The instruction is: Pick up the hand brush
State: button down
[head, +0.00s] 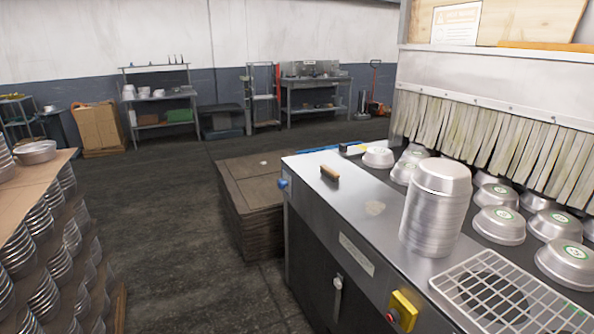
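A small brush-like item with a tan wooden top and dark underside (330,173) lies on the steel top of the machine (318,202), near its far left end. It looks like the hand brush. It lies apart from the pans, with bare steel around it. Its bristles are hardly visible at this size. My gripper is not in view.
A tall stack of metal pans (436,210) stands on the machine, right of the brush. Several upturned pans (499,225) sit behind it below a strip curtain (500,125). A wire grate (515,295) is at front right. Stacked pans (40,290) stand at left; floor between is clear.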

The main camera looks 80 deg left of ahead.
aim_at(332, 176)
jog(key=u, duration=1.95)
jog(key=i, duration=0.35)
jog(key=j+u, duration=0.05)
jog(key=j, duration=0.05)
